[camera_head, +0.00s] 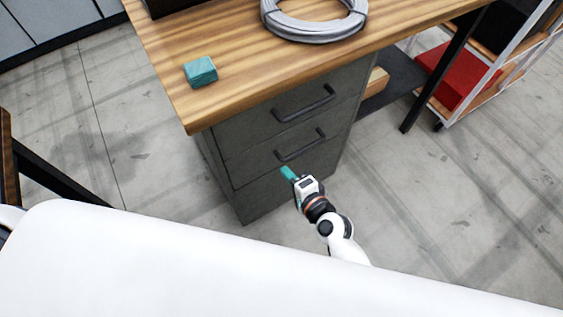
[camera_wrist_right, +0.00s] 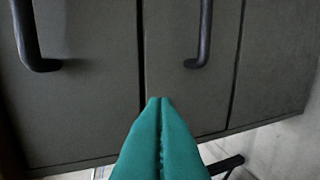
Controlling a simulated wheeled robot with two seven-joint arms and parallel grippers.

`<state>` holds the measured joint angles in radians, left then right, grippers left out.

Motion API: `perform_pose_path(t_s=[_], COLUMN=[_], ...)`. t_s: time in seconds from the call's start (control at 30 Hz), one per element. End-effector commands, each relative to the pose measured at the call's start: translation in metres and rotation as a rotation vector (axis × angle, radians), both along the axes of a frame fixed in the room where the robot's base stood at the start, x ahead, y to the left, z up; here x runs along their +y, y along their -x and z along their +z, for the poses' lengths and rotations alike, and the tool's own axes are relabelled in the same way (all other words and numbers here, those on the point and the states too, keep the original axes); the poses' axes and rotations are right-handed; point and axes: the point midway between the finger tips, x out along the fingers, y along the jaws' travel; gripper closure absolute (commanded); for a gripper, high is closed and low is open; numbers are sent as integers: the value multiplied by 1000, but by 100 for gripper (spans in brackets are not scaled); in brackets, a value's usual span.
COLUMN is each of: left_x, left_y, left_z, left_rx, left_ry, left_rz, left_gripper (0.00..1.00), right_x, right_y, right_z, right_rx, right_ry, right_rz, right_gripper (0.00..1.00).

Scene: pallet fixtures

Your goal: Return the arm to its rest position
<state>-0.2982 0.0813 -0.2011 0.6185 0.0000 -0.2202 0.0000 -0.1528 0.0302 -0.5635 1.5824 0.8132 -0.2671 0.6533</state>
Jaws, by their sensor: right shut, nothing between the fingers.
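My right gripper (camera_head: 289,174) is in front of the grey drawer cabinet (camera_head: 262,191), below the lower of two dark handles in the head view. Its teal fingers also show in the right wrist view (camera_wrist_right: 159,103), pressed together with nothing between them. The drawers look closed. In the wrist view, one dark handle (camera_wrist_right: 205,35) is near the fingertips and another (camera_wrist_right: 30,40) is at the left. I cannot tell whether the fingers touch the cabinet. My left gripper is not in view.
A wooden desk top (camera_head: 245,75) overhangs the cabinet. A teal block (camera_head: 201,71) and a coil of grey cable (camera_head: 314,22) lie on it. A shelf cart with a red box (camera_head: 455,78) stands at the right. The floor right of my arm is clear.

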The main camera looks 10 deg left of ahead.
Motion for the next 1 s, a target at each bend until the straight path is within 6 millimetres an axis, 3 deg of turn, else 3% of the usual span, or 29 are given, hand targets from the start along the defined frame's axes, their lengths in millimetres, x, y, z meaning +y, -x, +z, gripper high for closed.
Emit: perform_pose_path(t_s=[0.2,0.5,0.6,0.67,0.77,0.87,1.0], left_x=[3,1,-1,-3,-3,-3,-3], left_y=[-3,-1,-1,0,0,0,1], left_z=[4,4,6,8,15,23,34], left_rx=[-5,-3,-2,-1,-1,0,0], left_ry=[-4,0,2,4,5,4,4], left_rz=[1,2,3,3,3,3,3], left_gripper=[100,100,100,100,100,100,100], right_x=[-20,-24,-29,-38,-63,-101,-160], right_y=[20,25,25,27,36,59,111], right_z=[8,10,-1,-18,-66,-126,-200], right_rx=[2,2,5,10,25,53,106], right_ry=[1,2,37,96,263,483,776], right_rz=[0,0,-1,-1,11,58,178], right_gripper=[100,100,100,100,100,100,100])
